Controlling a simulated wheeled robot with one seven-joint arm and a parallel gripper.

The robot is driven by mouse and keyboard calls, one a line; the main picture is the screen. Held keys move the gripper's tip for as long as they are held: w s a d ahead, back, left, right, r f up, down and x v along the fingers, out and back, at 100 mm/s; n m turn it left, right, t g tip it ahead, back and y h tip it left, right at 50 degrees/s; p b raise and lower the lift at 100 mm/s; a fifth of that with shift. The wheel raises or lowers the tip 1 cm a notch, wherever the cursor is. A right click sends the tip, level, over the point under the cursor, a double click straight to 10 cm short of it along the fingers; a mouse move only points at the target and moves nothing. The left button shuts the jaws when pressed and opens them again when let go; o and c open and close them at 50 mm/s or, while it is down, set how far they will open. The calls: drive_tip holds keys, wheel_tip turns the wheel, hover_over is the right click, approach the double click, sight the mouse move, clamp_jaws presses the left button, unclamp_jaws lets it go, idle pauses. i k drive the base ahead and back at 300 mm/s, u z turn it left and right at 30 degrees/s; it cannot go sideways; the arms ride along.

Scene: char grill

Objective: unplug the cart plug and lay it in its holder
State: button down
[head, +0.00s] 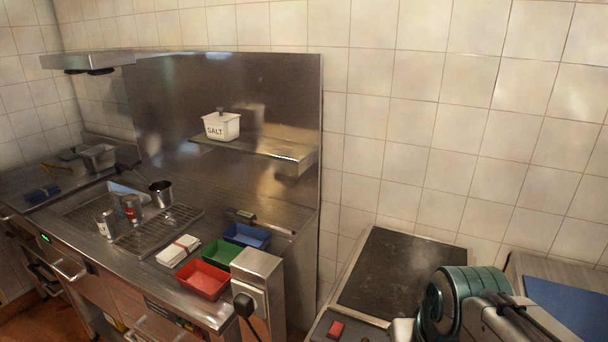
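A black plug (243,304) with a dark cable sits at the socket on the front of a steel post (257,268), at the right end of the steel counter. It appears to be in the socket, with its cable hanging down out of the picture. I cannot make out a holder for the plug. Part of my arm shows at the lower right, but my gripper's fingers are not in view.
Red (203,279), green (222,253) and blue (247,235) trays stand left of the post. A dark-topped unit (390,270) with a red switch (336,329) stands to the right, past a gap. A shelf (258,150) holds a salt box (221,126).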

sight(243, 304)
drive_tip(key=z, duration=0.05)
drive_tip(key=k, duration=0.5)
drive_tip(key=u, duration=0.65)
drive_tip(key=i, duration=0.25)
drive_tip(key=u, duration=1)
